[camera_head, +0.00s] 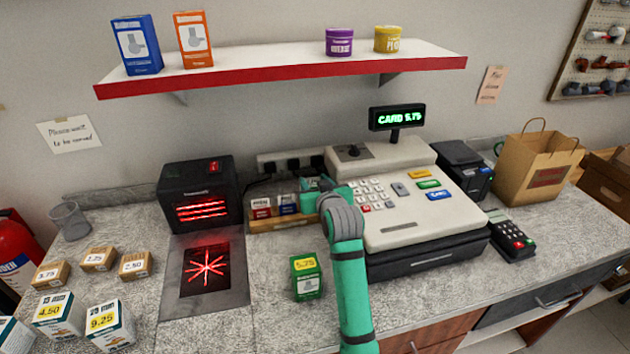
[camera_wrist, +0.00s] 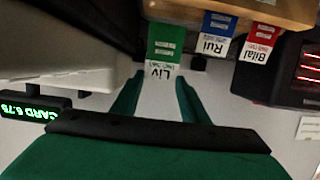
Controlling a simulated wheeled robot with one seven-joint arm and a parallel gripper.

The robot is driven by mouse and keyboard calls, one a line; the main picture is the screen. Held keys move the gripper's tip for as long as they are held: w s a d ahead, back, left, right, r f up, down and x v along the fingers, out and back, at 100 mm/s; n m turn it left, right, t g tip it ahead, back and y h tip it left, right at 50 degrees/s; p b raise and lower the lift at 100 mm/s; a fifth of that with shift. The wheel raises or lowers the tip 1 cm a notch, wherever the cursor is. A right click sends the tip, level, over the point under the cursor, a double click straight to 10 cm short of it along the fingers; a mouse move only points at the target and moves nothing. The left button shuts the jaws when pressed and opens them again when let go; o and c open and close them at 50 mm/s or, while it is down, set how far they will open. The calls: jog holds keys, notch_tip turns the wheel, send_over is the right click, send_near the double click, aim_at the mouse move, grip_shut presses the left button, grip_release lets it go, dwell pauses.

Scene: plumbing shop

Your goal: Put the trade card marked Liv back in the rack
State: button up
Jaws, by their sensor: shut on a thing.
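The green and white trade card marked Liv (camera_wrist: 165,48) shows in the wrist view between the fingertips of my gripper (camera_wrist: 160,82), which is shut on it. The card meets the edge of the wooden rack (camera_wrist: 270,8), level with the other cards; I cannot tell how deep it sits. In the head view my gripper (camera_head: 318,188) is over the right end of the rack (camera_head: 270,225), and the Liv card is hidden there. The blue Rui card (camera_wrist: 217,32) and the red Bilal card (camera_wrist: 260,42) stand in the rack beside it.
The cash register (camera_head: 420,215) stands close on the right of my gripper. The black scanner box (camera_head: 200,195) with red lights is left of the rack. A green box (camera_head: 306,276) marked 5.75 stands in front on the counter. A shelf (camera_head: 290,70) hangs above.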

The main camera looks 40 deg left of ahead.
jog(key=shift+f, duration=2.2)
jog(key=shift+w, duration=0.1)
jog(key=o, duration=0.9)
jog(key=shift+d, duration=0.2)
jog(key=shift+o, duration=0.8)
jog(key=shift+a, duration=0.15)
jog(key=shift+s+a, duration=0.1)
jog(key=shift+s, duration=0.1)
jog(key=shift+d+r, duration=0.1)
jog(key=shift+d, duration=0.15)
jog(key=v, duration=1)
jog(key=shift+s, duration=0.15)
